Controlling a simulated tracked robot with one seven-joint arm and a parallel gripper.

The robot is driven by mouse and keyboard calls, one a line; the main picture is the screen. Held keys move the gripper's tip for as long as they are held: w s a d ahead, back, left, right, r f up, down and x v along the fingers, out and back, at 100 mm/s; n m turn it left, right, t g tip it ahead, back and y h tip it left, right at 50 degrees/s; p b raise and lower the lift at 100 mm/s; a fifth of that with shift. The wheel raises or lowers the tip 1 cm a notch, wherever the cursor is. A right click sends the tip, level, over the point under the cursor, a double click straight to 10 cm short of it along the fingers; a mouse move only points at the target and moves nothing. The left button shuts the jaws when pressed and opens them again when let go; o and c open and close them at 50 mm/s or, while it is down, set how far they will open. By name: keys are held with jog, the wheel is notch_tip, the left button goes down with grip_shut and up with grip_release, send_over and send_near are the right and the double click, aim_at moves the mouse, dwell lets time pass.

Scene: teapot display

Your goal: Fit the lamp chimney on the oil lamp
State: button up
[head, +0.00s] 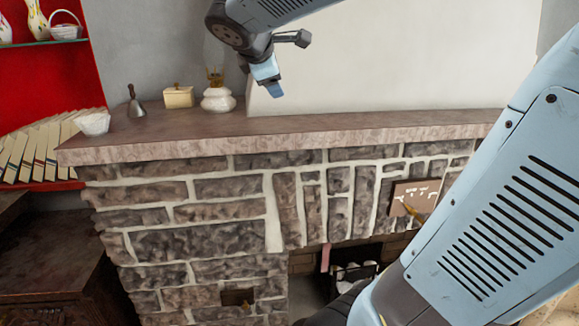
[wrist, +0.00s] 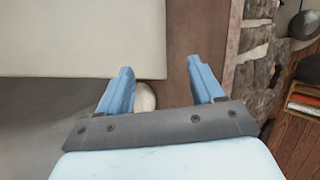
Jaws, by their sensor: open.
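The oil lamp (head: 218,101) stands upright on the mantel, with a white round base and a brass burner (head: 215,79). A faint clear glass chimney (head: 213,52) shows upright above the burner, partly beside my arm; whether it is seated is hard to tell. My gripper (head: 270,80) is in the air just right of the lamp, pointing down, apart from it. In the wrist view my gripper (wrist: 160,78) has its two blue fingers spread with nothing between the tips. A white rounded thing, likely the lamp base (wrist: 146,98), shows beside the left finger, partly hidden.
On the mantel (head: 330,128), left of the lamp, stand a cream box (head: 179,97), a grey bell (head: 136,104) and a white bowl (head: 93,123). A large pale panel (head: 400,60) rises behind. The mantel right of my gripper is bare.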

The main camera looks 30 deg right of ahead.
jog(key=s+a+f+m+g+y, duration=0.1)
jog(key=s+a+f+m+y, duration=0.1)
jog(key=s+f+m, duration=0.4)
jog(key=s+a+f+m+g+y, duration=0.1)
jog(key=s+a+f+m+y, duration=0.2)
jog(key=s, duration=1)
notch_tip(320, 180, down, 4)
jog(key=m+y, duration=0.2)
jog(key=m, duration=0.3)
jog(key=shift+a+g, duration=0.2)
jog(key=shift+g, duration=0.1)
